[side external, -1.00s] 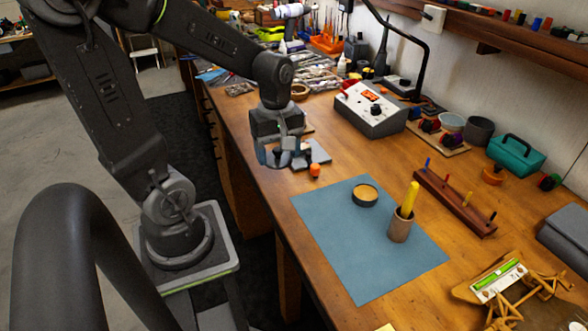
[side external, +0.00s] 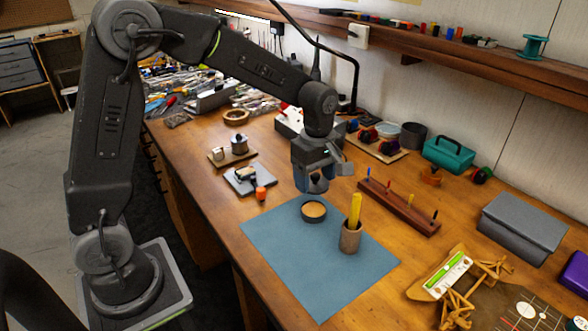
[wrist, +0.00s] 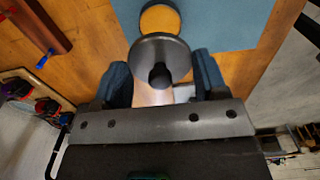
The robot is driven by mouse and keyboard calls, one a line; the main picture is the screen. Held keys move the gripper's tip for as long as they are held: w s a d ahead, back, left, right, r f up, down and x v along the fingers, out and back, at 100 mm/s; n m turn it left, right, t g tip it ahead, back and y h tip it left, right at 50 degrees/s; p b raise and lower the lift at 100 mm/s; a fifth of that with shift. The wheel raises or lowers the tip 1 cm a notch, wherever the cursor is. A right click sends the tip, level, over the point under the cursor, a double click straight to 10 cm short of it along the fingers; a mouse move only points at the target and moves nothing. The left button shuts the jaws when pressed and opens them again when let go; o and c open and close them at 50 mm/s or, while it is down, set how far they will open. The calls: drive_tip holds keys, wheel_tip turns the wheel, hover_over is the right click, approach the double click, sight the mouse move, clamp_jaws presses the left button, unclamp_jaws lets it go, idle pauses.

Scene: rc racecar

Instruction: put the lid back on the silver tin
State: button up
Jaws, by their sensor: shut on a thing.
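The open round tin (side external: 314,211) stands on the blue mat (side external: 300,262), dark-walled with a golden inside. In the wrist view the tin (wrist: 160,20) is partly covered by a dark round lid (wrist: 160,50) with a black knob. My gripper (wrist: 161,76) has its blue fingers either side of that knob and is shut on it. In the side view my gripper (side external: 316,183) hangs above the tin's back rim, and the lid (side external: 318,186) shows small and dark beneath it. The lid appears apart from the tin; its exact height is hard to tell.
A brown cup (side external: 351,238) with a yellow stick stands on the mat just right of the tin. A wooden peg rack (side external: 398,207) lies behind it. An orange-capped item (side external: 261,193) and grey pad (side external: 245,180) are at left. The mat's front is clear.

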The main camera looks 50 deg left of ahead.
sight(314, 209)
drive_tip(key=shift+f, duration=3.1)
drive_tip(key=shift+f, duration=0.15)
drive_tip(key=o, duration=1)
drive_tip(key=shift+o, duration=0.3)
drive_tip(key=shift+r, duration=3.5)
drive_tip(key=shift+c, duration=0.4)
clamp_jaws()
